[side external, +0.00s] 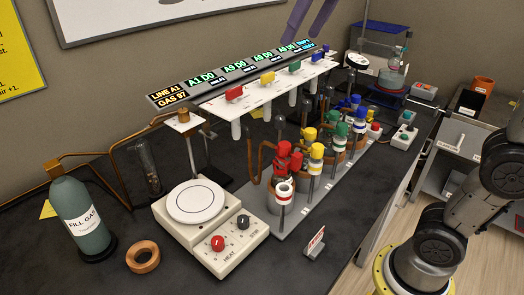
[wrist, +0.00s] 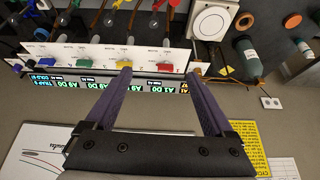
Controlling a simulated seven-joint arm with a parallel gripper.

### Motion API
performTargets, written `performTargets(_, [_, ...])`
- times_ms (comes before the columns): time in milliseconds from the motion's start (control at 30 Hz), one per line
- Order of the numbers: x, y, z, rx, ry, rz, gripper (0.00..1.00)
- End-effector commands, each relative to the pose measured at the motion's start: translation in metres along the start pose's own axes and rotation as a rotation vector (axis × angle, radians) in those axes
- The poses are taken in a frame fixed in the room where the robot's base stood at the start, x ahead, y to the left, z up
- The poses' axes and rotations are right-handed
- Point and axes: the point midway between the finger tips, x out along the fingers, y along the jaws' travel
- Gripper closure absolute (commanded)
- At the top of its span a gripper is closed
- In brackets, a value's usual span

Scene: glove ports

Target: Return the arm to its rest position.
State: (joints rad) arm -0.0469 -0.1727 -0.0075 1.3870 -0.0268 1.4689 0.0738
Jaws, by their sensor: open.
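My gripper (side external: 304,27) shows at the top edge of the side external view as two purple fingers, above and behind the white valve panel (side external: 262,88). The rest of the hand is out of that view. In the wrist view my gripper (wrist: 159,72) has its two purple fingers spread wide apart with nothing held between them. The lit display strip (wrist: 110,86) and the valve panel with coloured handles (wrist: 100,58) lie beyond the fingertips. I cannot tell the exact gap between fingers and panel.
A hot plate (side external: 195,203), a green gas cylinder (side external: 80,217) and a cork ring (side external: 142,258) stand at the left of the dark bench. Several coloured-cap flasks and tubes stand below the panel. A whiteboard (side external: 150,15) hangs on the wall.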

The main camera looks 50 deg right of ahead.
Motion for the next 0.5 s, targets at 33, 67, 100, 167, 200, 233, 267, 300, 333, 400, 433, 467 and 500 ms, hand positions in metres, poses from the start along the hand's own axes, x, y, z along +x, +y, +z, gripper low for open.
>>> performTargets(33, [-0.001,0.003,0.022,0.002,0.004,0.000,0.12])
performTargets(67, [0.000,0.004,0.033,0.003,0.007,0.001,0.12])
performTargets(100, [0.003,0.006,0.047,0.004,0.009,0.001,0.12])
performTargets(167, [0.009,0.008,0.070,0.004,0.013,0.001,0.12])
performTargets(200, [0.013,0.009,0.084,0.004,0.015,0.001,0.12])
performTargets(233, [0.018,0.010,0.096,0.003,0.015,0.001,0.12])
performTargets(267, [0.022,0.011,0.107,0.003,0.017,0.001,0.12])
performTargets(300, [0.029,0.012,0.122,0.002,0.019,0.001,0.12])
performTargets(333, [0.035,0.013,0.133,0.001,0.020,0.001,0.12])
performTargets(400, [0.050,0.014,0.159,0.000,0.020,0.000,0.12])
performTargets(433, [0.057,0.015,0.170,-0.001,0.020,0.000,0.12])
performTargets(467, [0.065,0.015,0.180,-0.002,0.020,0.000,0.12])
performTargets(500, [0.074,0.016,0.194,-0.003,0.019,0.000,0.12])
